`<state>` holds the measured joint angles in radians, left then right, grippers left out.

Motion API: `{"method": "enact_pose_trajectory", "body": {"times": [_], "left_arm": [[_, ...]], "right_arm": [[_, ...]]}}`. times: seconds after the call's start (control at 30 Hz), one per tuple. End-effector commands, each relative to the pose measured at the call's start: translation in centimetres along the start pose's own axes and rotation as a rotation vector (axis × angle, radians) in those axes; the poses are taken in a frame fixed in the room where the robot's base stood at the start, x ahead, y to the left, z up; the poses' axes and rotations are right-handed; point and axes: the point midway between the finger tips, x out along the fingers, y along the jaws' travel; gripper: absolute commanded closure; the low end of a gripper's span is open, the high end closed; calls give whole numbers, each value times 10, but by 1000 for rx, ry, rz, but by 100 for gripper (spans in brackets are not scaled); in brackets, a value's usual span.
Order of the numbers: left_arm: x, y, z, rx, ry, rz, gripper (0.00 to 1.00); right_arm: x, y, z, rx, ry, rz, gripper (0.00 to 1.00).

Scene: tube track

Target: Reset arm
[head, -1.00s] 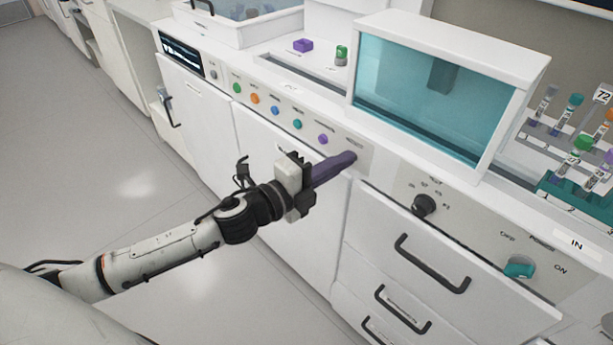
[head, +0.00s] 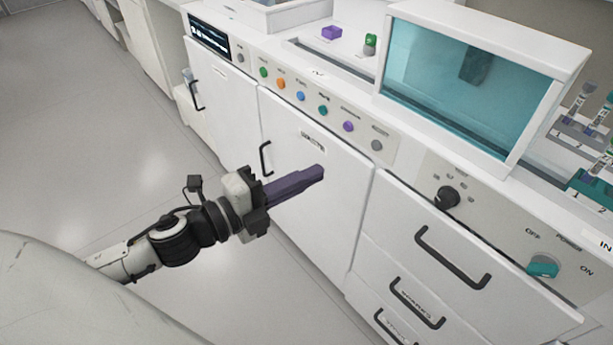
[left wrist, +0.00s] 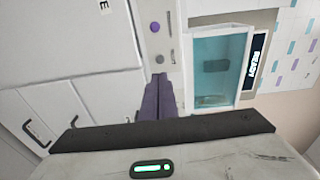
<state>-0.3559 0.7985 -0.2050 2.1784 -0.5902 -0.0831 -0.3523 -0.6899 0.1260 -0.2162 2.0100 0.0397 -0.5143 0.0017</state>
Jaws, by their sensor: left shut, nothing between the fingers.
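My left gripper (head: 318,172) has purple-grey fingers that are shut with nothing between them. In the head view it hangs in front of the white cabinet door (head: 304,205), below the row of coloured buttons, apart from them. In the left wrist view the shut fingers (left wrist: 159,82) point toward the panel with a purple button (left wrist: 155,27) and a grey button (left wrist: 159,59). My right gripper is not in view.
The console has several coloured buttons, a black knob (head: 447,197) and a teal power switch (head: 543,266). A teal-windowed box (head: 465,85) stands on the counter. Drawer handles (head: 452,258) and a door handle (head: 265,158) stick out. Open floor (head: 85,130) lies at left.

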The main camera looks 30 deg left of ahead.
Motion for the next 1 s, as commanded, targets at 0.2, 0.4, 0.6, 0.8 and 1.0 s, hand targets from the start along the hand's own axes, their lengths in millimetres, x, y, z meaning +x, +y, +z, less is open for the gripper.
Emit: {"method": "enact_pose_trajectory", "body": {"times": [0.2,0.4,0.6,0.8,1.0], "left_arm": [[0,0,0,0,0,0,100],[0,0,0,0,0,0,100],[0,0,0,0,0,0,100],[-4,18,4,-148,-60,32,100],[-39,123,-8,-820,-347,195,100]], "right_arm": [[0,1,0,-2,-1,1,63],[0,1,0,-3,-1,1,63],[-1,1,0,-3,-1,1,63],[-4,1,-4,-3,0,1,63],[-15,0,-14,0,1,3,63]]}}
